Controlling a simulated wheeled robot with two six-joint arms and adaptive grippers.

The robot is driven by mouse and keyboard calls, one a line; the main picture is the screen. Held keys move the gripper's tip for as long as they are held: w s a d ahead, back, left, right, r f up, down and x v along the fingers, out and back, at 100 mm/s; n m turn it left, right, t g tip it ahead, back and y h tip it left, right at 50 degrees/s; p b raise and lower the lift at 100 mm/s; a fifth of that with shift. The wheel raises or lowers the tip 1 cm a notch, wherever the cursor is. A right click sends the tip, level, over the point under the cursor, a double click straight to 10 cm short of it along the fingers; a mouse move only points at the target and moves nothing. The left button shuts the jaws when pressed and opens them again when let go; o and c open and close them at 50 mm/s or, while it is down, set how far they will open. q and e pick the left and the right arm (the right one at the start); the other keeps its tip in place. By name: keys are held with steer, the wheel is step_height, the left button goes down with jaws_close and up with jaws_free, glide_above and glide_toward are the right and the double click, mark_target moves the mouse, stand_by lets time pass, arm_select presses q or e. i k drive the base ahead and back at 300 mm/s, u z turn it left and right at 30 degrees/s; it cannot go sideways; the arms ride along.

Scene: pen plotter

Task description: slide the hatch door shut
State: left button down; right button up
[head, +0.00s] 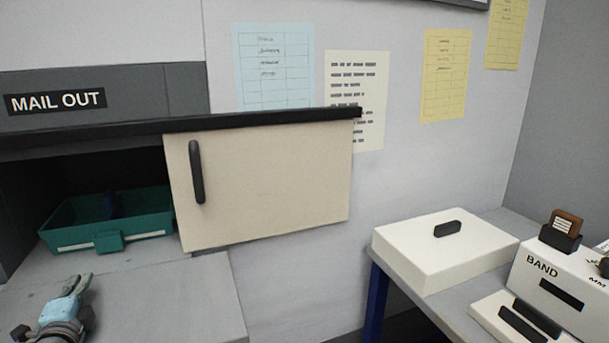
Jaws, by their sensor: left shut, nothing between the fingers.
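The cream hatch door (270,185) hangs from a black rail (240,120) and stands to the right of most of the hatch opening. Its black vertical handle (197,172) is near its left edge. The dark opening (95,180) under the MAIL OUT sign (56,101) is uncovered. My left gripper (77,284) is low at the left, in front of the opening and over the grey shelf. It is shut and empty, apart from the door and well below left of the handle. My right gripper is not in view.
A green tray (75,238) with a dark blue item (113,204) sits inside the opening. A grey shelf (160,295) juts out below. At right, a table holds a white lidded box (440,262) and a BAND device (560,285). Papers hang on the wall.

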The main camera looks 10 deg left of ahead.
mark_target(230, 185)
steer(key=k, duration=0.9)
